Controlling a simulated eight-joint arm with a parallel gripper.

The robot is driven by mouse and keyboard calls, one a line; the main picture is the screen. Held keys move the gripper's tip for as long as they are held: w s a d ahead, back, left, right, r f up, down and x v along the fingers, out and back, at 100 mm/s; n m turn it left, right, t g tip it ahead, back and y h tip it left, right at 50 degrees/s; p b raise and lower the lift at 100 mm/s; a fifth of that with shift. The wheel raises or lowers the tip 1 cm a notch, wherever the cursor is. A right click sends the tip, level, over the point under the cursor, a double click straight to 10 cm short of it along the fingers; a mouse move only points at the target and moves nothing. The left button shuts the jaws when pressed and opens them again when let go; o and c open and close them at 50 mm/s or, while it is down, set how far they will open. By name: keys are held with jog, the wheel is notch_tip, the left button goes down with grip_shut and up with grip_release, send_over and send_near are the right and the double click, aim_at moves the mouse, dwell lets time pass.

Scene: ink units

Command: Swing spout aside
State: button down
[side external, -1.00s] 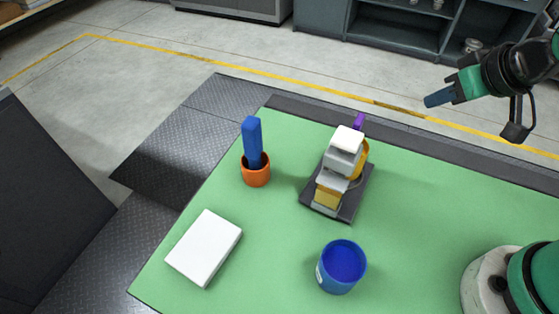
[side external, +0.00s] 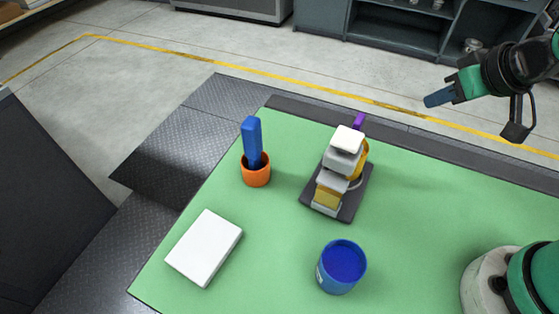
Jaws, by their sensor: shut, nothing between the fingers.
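The ink unit (side external: 343,165) stands on a dark base plate (side external: 350,205) on the green table. It has white and grey blocks, a yellow part low at the front and a yellow rounded part at its right side. A purple piece (side external: 359,121) sticks out at its back; I cannot tell for sure which part is the spout. My gripper (side external: 432,100) is at the upper right, above and well apart from the unit. Its blue fingers are shut with nothing between them and point left.
An orange cup (side external: 256,176) holding an upright blue block (side external: 252,142) stands left of the unit. A white flat block (side external: 204,247) lies at the front left. A blue open container (side external: 341,267) stands in front of the unit. The green table (side external: 440,240) is clear to the right.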

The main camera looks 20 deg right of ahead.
aim_at(359, 118)
jog(key=c, duration=1)
grip_release()
jog(key=shift+w+a+r, duration=0.1)
jog(key=shift+a, duration=0.05)
jog(key=shift+o, duration=1.4)
jog(key=a+n+g, duration=0.1)
jog(key=w+a+r+n+g, duration=0.1)
jog(key=a+n+g, duration=0.1)
jog(key=a, duration=0.1)
jog(key=shift+w+a+r+y, duration=0.1)
jog(key=shift+w+r+y, duration=0.15)
jog(key=shift+w+y, duration=0.1)
jog(key=a+n+g, duration=0.2)
jog(key=a, duration=0.1)
jog(key=w+a+n+g, duration=0.1)
jog(key=a+n, duration=0.1)
jog(key=shift+w+a+r+n+g, duration=0.2)
jog(key=shift+a+n+g, duration=0.1)
jog(key=shift+a+g, duration=0.1)
jog(key=shift+a, duration=0.25)
jog(key=shift+f, duration=2.85)
grip_shut()
